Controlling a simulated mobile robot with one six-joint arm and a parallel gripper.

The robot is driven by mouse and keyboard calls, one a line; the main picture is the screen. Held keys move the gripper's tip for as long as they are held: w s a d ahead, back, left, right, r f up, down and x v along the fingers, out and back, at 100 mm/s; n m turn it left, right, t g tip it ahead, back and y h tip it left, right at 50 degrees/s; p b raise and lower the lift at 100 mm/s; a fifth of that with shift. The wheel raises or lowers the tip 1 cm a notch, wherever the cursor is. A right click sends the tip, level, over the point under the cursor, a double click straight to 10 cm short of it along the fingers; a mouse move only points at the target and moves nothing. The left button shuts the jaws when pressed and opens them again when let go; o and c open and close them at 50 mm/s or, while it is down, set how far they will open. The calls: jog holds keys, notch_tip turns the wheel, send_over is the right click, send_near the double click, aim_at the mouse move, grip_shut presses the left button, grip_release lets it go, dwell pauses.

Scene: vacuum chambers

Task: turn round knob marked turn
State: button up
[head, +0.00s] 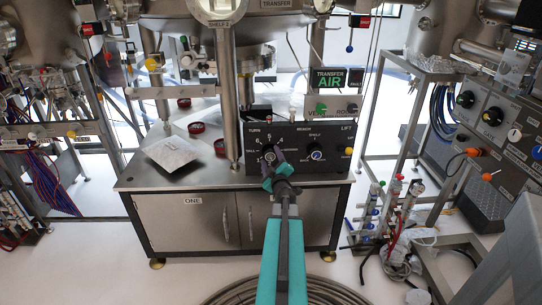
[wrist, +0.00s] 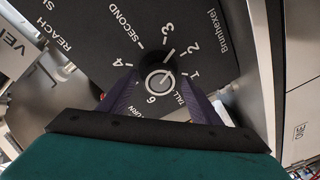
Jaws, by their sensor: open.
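In the wrist view, my gripper (wrist: 160,92) is open, with one purple-grey finger on each side of the knob. I cannot tell whether the fingers touch it.
A second knob, under REACH (head: 316,153), is to the right on the same panel, and a yellow-tipped part (head: 349,151) is at its right edge. A steel post (head: 228,100) stands left of the panel. Red-rimmed parts and a sheet (head: 172,153) lie on the cabinet top.

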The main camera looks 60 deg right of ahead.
jog(key=shift+x, duration=1)
jog(key=c, duration=1)
